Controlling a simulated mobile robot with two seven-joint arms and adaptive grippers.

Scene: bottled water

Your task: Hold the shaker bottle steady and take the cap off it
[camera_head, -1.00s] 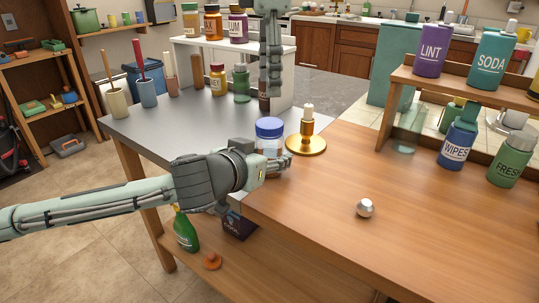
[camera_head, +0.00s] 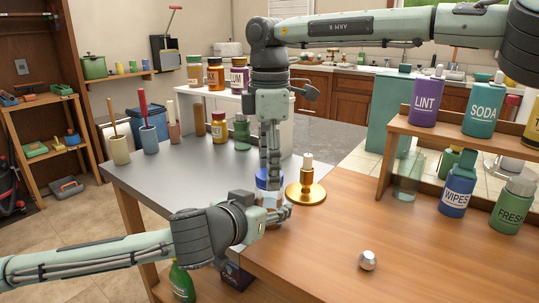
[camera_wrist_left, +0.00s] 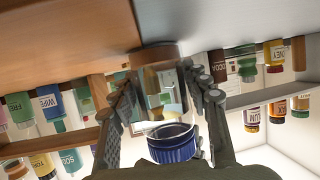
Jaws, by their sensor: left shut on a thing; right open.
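The shaker bottle is clear with a blue cap. In the head view the cap (camera_head: 260,178) shows at the left edge of the wooden table, partly hidden by my right gripper. My left gripper (camera_head: 279,213) is shut around the bottle's body from the side, below the cap. In the left wrist view the clear body (camera_wrist_left: 155,88) stands between my left fingers, and the blue cap (camera_wrist_left: 172,146) is still on it. My right gripper (camera_head: 270,186) is open and points straight down at the cap; I cannot tell whether its fingers touch it.
A small silver knob (camera_head: 367,260) lies on the wooden top (camera_head: 420,245). Labelled bottles, such as the WIPES bottle (camera_head: 457,193), stand at the right.

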